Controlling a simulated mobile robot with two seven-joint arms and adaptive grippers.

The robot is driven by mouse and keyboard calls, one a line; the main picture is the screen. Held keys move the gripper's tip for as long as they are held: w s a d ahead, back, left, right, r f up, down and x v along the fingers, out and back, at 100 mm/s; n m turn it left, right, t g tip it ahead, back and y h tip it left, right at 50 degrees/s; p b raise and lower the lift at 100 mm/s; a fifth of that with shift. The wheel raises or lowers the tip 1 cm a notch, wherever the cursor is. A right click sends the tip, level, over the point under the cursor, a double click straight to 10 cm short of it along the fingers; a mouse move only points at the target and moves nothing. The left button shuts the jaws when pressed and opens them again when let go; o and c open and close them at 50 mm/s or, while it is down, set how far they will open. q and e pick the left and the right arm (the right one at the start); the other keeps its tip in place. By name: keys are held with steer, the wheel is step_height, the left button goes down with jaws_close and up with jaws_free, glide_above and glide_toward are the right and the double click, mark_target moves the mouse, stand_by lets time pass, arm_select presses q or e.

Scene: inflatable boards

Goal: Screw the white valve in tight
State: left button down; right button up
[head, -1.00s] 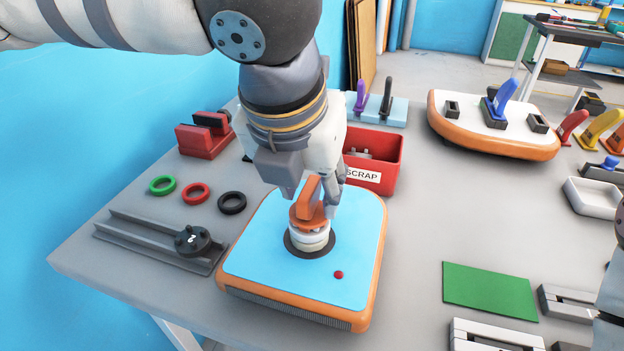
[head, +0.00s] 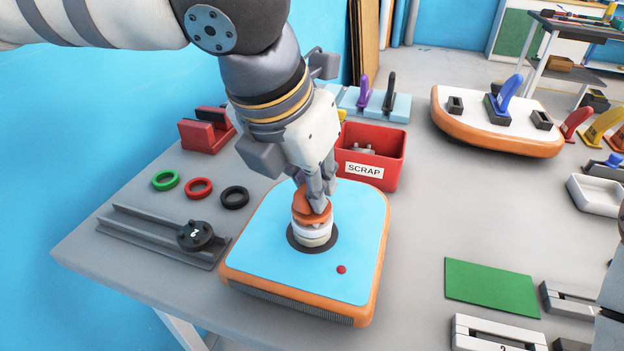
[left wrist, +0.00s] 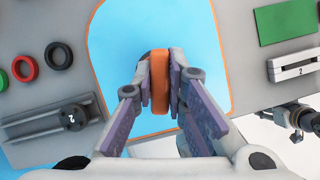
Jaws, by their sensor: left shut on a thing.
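The white valve (head: 314,238) stands upright in a dark ring on the blue top of a board (head: 265,240) with an orange rim. An orange key with a raised grip (head: 309,212) sits on top of the valve. My left gripper (head: 318,198) comes down from above and is shut on the key's grip. In the left wrist view the orange grip (left wrist: 159,82) is between the two fingers, which hide most of the valve. In that view, a dark and white part at the lower right may belong to my right arm; its jaws are not clear.
A red SCRAP bin (head: 372,158) stands just behind the board. Green, red and black rings (head: 234,197) and a grey rail (head: 150,236) lie to the left. A green pad (head: 492,288) lies right. A white-topped board (head: 485,112) stands at the back. The middle right is clear.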

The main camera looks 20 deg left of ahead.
arm_select(q)
steer(key=m+h, duration=0.1)
steer(key=m, duration=0.2)
steer(key=shift+m+g, duration=0.3)
steer(key=m+g+h, duration=0.1)
steer(key=m, duration=0.2)
steer(key=shift+m, duration=0.3)
steer(key=m+g+h, duration=0.1)
steer(key=m, duration=0.2)
steer(key=shift+m, duration=0.3)
